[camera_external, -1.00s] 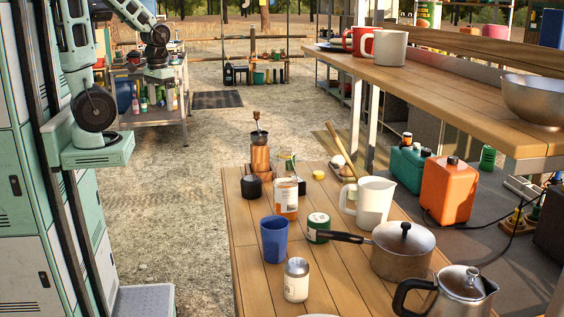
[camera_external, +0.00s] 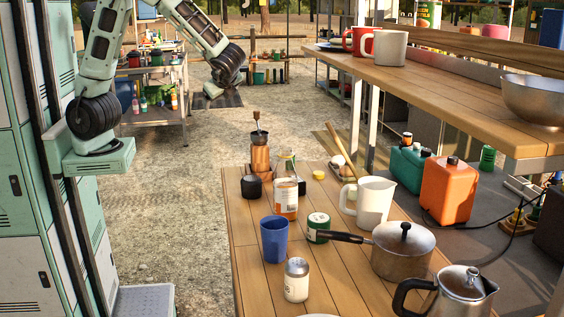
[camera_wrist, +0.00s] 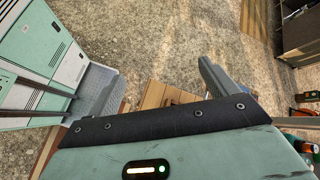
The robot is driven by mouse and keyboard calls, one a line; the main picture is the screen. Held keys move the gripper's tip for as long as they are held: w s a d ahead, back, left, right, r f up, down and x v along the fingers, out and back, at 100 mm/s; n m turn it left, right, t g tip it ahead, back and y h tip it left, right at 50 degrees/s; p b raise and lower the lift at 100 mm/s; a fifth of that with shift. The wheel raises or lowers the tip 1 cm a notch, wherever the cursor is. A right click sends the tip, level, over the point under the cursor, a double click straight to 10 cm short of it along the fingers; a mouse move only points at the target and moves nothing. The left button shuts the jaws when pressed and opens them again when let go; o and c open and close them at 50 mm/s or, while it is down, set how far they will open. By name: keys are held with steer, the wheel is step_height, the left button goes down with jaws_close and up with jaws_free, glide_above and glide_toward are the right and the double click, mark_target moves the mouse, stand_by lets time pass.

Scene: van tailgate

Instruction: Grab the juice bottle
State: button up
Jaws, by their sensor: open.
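The likely juice bottle (camera_external: 286,198) stands upright on the wooden table in the external view, with clear glass above and a white and orange label. A blue cup is in front of it and a copper grinder behind it to the left. In the external view my arm reaches in from the top left, and its small end (camera_external: 211,90) is up and left of the bottle, well apart from it. I cannot make out the bottle in the wrist view.
The wooden table (camera_external: 250,225) also holds the blue cup (camera_external: 274,239), a can (camera_external: 296,280), a small green tin (camera_external: 318,228), a white pitcher (camera_external: 374,202), a pan (camera_external: 402,252) and a kettle (camera_external: 463,292). A raised shelf (camera_external: 450,85) runs along the right. Gravel left of the table is clear.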

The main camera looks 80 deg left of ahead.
steer(key=w+d+m+t+y, duration=0.3)
steer(key=w+d+m+t, duration=0.45)
steer(key=d, duration=0.55)
steer(key=m+t+b, duration=0.1)
steer(key=m+t, duration=0.6)
steer(key=m, duration=0.2)
glide_above(278, 185)
steer(key=shift+h, duration=0.3)
step_height(278, 185, down, 16)
steer(key=shift+f, duration=0.5)
steer(key=p+x, duration=0.1)
steer(key=x, duration=0.4)
steer(key=c, duration=1.3)
